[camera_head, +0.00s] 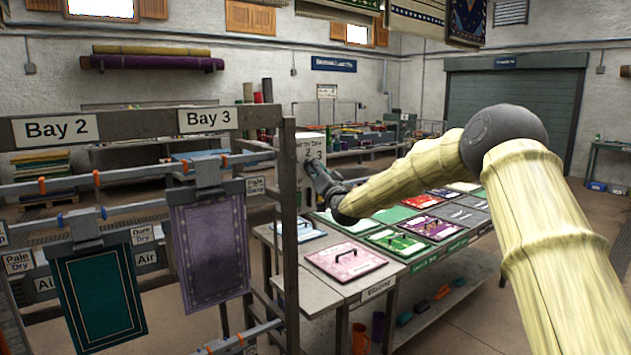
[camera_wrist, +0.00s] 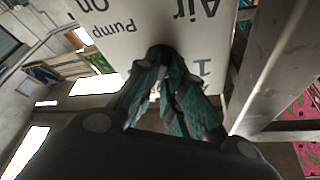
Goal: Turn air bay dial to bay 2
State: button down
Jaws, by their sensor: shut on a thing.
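The air bay dial is on a white panel box (camera_head: 313,143) past the right post of the rack. In the head view its face reads "2" and "3", with lettering above partly legible. My gripper (camera_head: 317,170) reaches it from the right and covers the dial there. In the wrist view the white panel (camera_wrist: 205,45) is upside down, with "Air", "Pump On" and "1" readable. My gripper (camera_wrist: 162,65) is shut on the dark dial (camera_wrist: 160,50) between its fingertips. The fingers hide most of the dial, and I cannot tell which number it points to.
The rack (camera_head: 150,118) with Bay 2 and Bay 3 signs holds a green rug (camera_head: 100,295) and a purple rug (camera_head: 210,245). A table (camera_head: 300,265) with several coloured panels lies under my arm. A metal post (camera_wrist: 275,65) stands close beside my gripper.

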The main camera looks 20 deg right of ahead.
jog(key=shift+w+d+r+n+y+b, duration=0.15)
jog(key=shift+n+y+b, duration=0.7)
jog(key=shift+n, duration=0.6)
jog(key=shift+s+r+n+y+b, duration=0.15)
jog(key=shift+n+y+b, duration=0.45)
jog(key=shift+n+b, duration=0.7)
jog(key=shift+w+d+r+n+y+b, duration=0.15)
jog(key=shift+n+y+b, duration=0.6)
jog(key=shift+n, duration=0.9)
jog(key=shift+r, duration=0.1)
jog(key=c, duration=1.5)
grip_release()
jog(key=shift+c, duration=0.2)
jog(key=shift+w+a+f, duration=0.15)
jog(key=shift+w+f, duration=0.05)
jog(key=shift+f, duration=0.05)
jog(key=shift+s, duration=0.15)
jog(key=shift+f, duration=0.25)
jog(key=v, duration=1.2)
jog(key=shift+d+r, duration=0.25)
